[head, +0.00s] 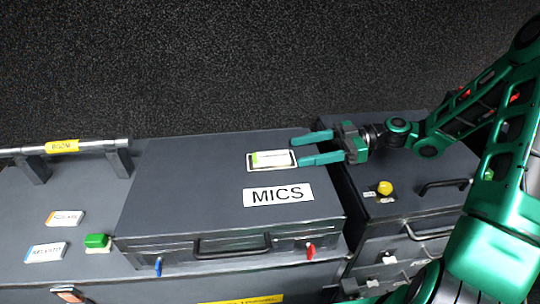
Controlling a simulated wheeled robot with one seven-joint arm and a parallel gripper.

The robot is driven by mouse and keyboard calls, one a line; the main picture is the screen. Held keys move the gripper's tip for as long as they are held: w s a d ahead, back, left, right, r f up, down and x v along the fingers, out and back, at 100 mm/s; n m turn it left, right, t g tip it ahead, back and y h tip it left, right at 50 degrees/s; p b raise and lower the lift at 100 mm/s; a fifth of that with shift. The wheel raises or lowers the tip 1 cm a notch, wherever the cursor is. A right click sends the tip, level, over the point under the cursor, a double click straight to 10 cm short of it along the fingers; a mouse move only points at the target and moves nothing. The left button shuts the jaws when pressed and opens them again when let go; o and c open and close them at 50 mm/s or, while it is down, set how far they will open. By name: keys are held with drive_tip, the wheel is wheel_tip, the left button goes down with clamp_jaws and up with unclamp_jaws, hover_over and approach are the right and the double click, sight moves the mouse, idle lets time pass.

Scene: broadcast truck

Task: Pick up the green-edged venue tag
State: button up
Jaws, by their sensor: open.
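The green-edged venue tag (270,160) is a small white card with a green left edge. It lies in a dark-rimmed spot on top of the grey case labelled MICS (190,175). My gripper (294,149) comes in from the right, with its two green fingers pointing left and spread apart. The fingertips are beside the right end of the tag, one towards the back and one towards the front. Whether they touch the tag or hover above it, I cannot tell. Nothing shows between the fingers apart from the case top and perhaps the tag's right end.
An orange-edged tag (65,218), a blue-edged tag (45,253) and a green button (97,241) are on the left surface. A rail (90,146) stands behind them. The right case (415,195) carries a yellow knob (384,187) and a handle (443,185).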

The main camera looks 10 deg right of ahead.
sight(275, 155)
drive_tip(key=shift+s+a+f, duration=0.1)
drive_tip(key=shift+a+f, duration=0.1)
drive_tip(key=shift+a, duration=1.75)
drive_tip(key=shift+a+f, duration=0.15)
drive_tip(key=shift+a, duration=1.75)
drive_tip(key=shift+c, duration=0.6)
drive_tip(key=c, duration=1)
